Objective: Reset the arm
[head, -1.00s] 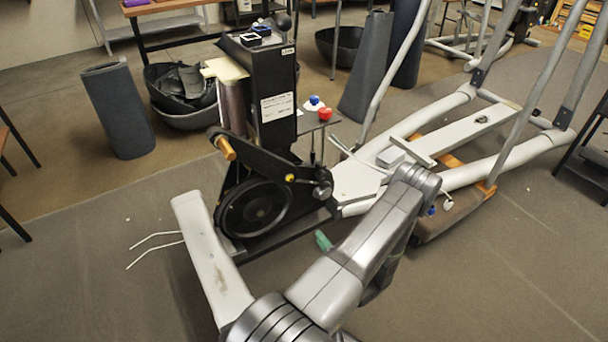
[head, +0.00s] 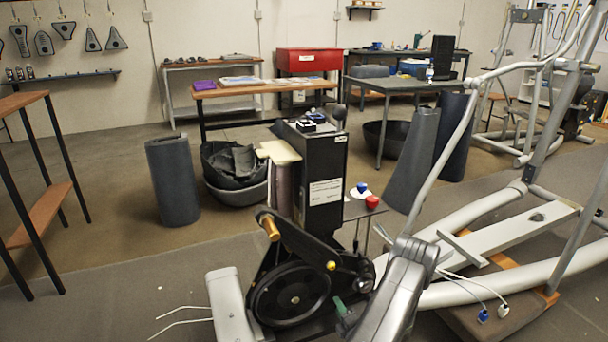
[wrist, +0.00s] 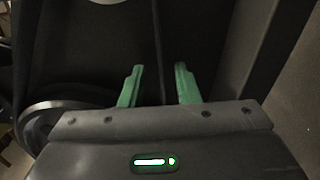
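My gripper shows in the wrist view (wrist: 158,88) with its two green fingers apart and nothing between them. In the head view one green finger (head: 341,307) shows beside the black crank and flywheel (head: 290,294) of the elliptical machine. My grey arm (head: 395,295) reaches up from the bottom edge in front of the machine. In the wrist view a dark surface and a thin dark cable or rod lie behind the fingers. Whether the fingers touch the machine cannot be told.
The elliptical's black housing (head: 318,180) stands in the middle, with its pale frame rails (head: 500,240) to the right. A blue and a red knob (head: 372,201) sit beside the housing. Rolled mats (head: 172,180), a black bin (head: 235,175) and tables stand behind.

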